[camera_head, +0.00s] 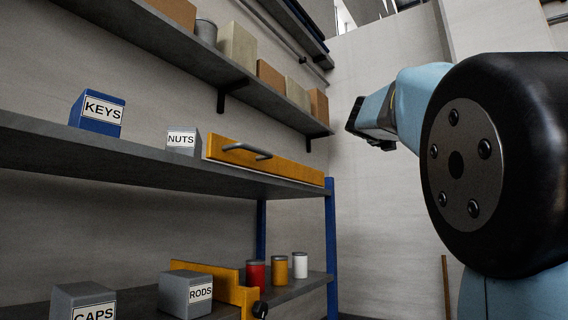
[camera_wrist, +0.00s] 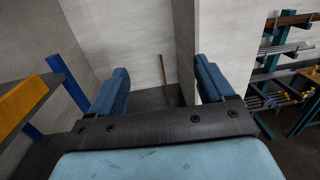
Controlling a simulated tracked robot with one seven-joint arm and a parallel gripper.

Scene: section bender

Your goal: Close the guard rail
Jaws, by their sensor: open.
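A yellow rail (camera_head: 265,160) with a grey bar handle (camera_head: 247,151) stands along the right part of the middle shelf in the head view. A second yellow rail (camera_head: 225,290) with a black knob (camera_head: 260,309) is at the lower shelf, partly behind the RODS box. I cannot tell for sure which is the guard rail. A yellow piece (camera_wrist: 22,104) also shows at the left of the wrist view. My gripper (camera_wrist: 160,82) is open and empty, its blue fingers apart. In the head view its dark end is right of the shelves, clear of both rails.
The shelf rack has a blue post (camera_head: 331,245) at its right end. KEYS (camera_head: 96,112) and NUTS (camera_head: 183,140) boxes stand left of the upper rail. Red, orange and white cans stand on the lower shelf. A brown pole (camera_wrist: 163,80) leans by the wall.

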